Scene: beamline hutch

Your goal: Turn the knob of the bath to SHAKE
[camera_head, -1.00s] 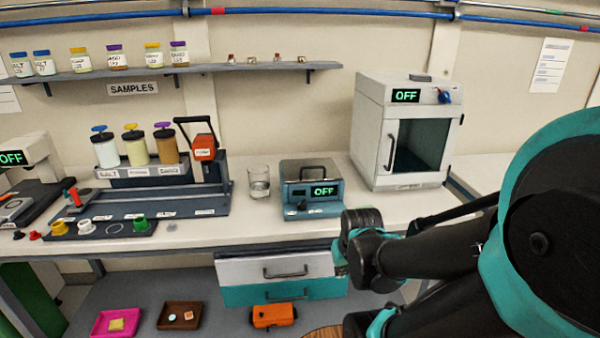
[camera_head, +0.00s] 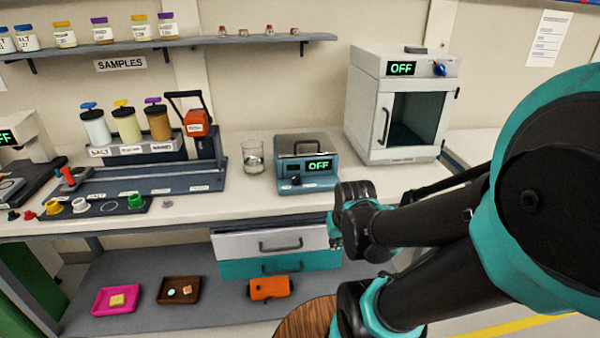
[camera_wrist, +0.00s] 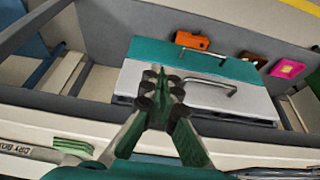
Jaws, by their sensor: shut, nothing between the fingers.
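The bath (camera_head: 300,175) is a low blue-grey box with a dark handle on top, standing on the bench. Its green display reads OFF, and a small knob (camera_head: 296,181) sits on the lower left of its front. My gripper (camera_wrist: 163,78) is shut and empty in the wrist view, with the drawer fronts beyond it. In the head view my gripper end is mostly hidden by my wrist, in front of the bench edge, right of and lower than the bath. It is apart from the knob. The knob does not show in the wrist view.
A white oven-like cabinet (camera_head: 402,105) with a blue knob and an OFF display stands right of the bath. Drawers (camera_head: 272,242) lie under the bench edge. A jar rack (camera_head: 130,150) is farther left.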

